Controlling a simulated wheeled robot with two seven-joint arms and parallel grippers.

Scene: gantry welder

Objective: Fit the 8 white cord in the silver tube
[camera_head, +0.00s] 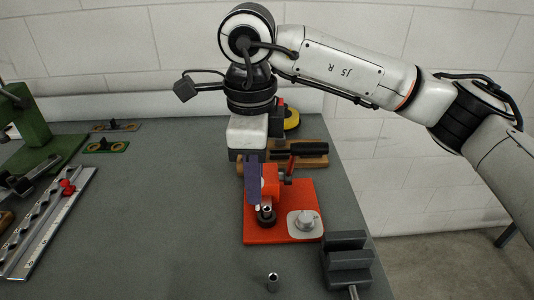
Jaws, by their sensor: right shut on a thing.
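My right gripper (254,200) points down over the red baseplate (262,233) with its purple fingers shut. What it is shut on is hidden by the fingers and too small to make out. Just beside the fingertips, a small silver tubular piece (267,209) stands in a dark ring on the baseplate. I cannot make out a white cord or tell which silver piece is the task's tube. My left gripper is not in view.
A grey plate with a round knob (305,222) sits on the baseplate's right. A dark grey block (346,262) stands at the table's right edge. A wooden block with a black handle (300,152) lies behind. A silver rail (50,225) lies left. The table's middle (165,220) is clear.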

